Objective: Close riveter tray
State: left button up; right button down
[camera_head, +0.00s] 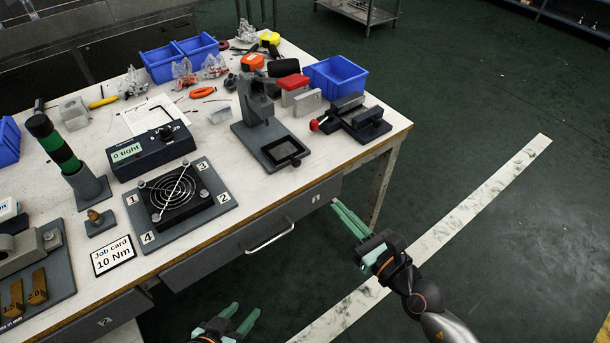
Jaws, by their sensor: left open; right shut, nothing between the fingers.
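The riveter (252,108) is a grey press with a red handle (292,82), standing on the bench towards its front right. My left gripper (240,314) is open and empty at the bottom of the view, below and in front of the bench. My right gripper (347,217) is shut and empty, off the bench's front right corner. Both are apart from the riveter and tray.
A fan plate (142,220) with numbered corners lies left of the riveter. A vise-like fixture (357,122) with a red knob stands right of it. A bench drawer (175,277) with a handle is below the front edge. Bare bench top lies before the tray.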

aim_at(298, 164)
jog(key=b+x, duration=0.1)
jog(key=x, duration=1.2)
jog(key=shift+b, duration=0.3)
jog(key=shift+w+a, duration=0.25)
jog(key=shift+w, duration=0.1)
pick_arm(q)
jog(key=shift+a+f, duration=0.1)
jog(key=shift+f, duration=0.5)
